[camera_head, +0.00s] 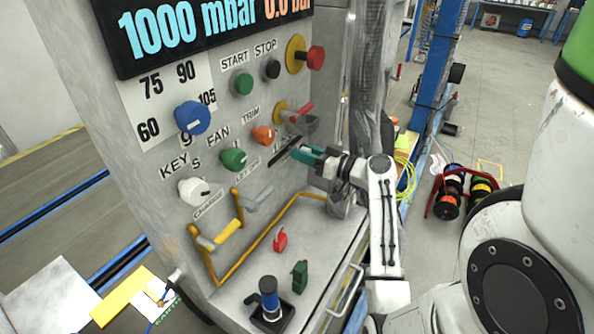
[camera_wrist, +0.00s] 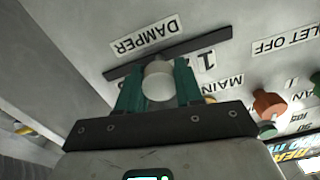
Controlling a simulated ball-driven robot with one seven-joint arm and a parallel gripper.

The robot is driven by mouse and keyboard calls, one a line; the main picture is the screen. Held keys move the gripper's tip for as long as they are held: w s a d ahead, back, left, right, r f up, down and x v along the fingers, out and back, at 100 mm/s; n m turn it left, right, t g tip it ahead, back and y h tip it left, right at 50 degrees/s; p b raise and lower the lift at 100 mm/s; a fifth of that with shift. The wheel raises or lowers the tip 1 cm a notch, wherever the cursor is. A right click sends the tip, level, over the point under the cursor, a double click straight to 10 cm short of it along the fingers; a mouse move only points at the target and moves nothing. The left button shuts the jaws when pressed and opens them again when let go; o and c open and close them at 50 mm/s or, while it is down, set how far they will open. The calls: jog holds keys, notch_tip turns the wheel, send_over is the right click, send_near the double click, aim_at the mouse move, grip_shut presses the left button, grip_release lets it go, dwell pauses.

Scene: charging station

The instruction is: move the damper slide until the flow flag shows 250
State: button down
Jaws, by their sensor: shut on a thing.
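The damper slide shows as a pale round knob (camera_wrist: 158,84) in the wrist view, over a dark straight slot (camera_wrist: 205,42). A "DAMPER" label (camera_wrist: 146,35) lies beside the slot, upside down in this view. My gripper (camera_wrist: 158,78) has its two green fingers shut on the knob, one on each side. In the head view my gripper (camera_head: 306,155) is at the right end of the visible slot (camera_head: 284,152), and the knob is hidden by the fingers. I cannot make out a flow flag reading of 250 in either view.
The panel around the slot carries an orange trim knob (camera_head: 263,135), a green fan knob (camera_head: 233,159), a red-handled lever (camera_head: 298,112) and a grey lever (camera_head: 259,199). A yellow rail (camera_head: 262,235) runs below. The display (camera_head: 205,27) reads 1000 mbar and 0.0 bar.

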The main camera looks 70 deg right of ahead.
jog(key=d, duration=0.1)
jog(key=d+b, duration=0.1)
jog(key=shift+s+d+f, duration=0.2)
jog(key=shift+s+d, duration=0.1)
jog(key=shift+d, duration=0.1)
jog(key=shift+s+d+r+b, duration=0.2)
jog(key=shift+d+b, duration=0.15)
jog(key=shift+d, duration=0.15)
jog(key=c, duration=0.7)
grip_release()
jog(key=shift+c, duration=0.2)
jog(key=b+v, duration=0.1)
jog(key=v, duration=0.9)
jog(key=shift+s, duration=0.35)
